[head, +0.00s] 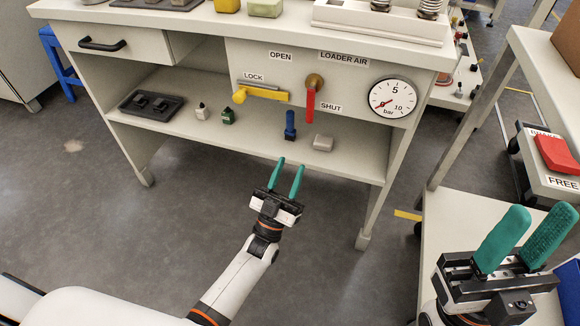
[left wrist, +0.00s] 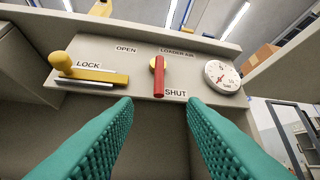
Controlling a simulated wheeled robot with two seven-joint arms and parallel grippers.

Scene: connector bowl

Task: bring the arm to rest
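My left gripper (head: 288,178) is open and empty, with its two green fingers apart in front of the workbench's lower shelf. In the left wrist view its fingers (left wrist: 160,110) frame the panel from below, with nothing between them. The red valve handle (head: 310,104) hangs straight down beside the SHUT label, and it also shows in the left wrist view (left wrist: 158,78). The yellow lock bar (head: 262,95) lies across the panel under LOCK. My right gripper (head: 518,240) is at the lower right, its green fingers apart and empty.
A pressure gauge (head: 393,97) is on the panel's right. The lower shelf (head: 255,140) holds a black tray (head: 152,105), small bottles (head: 228,116), a blue piece (head: 290,126) and a grey block (head: 323,142). A side table (head: 470,212) stands near my right gripper. Floor is clear left of my left arm.

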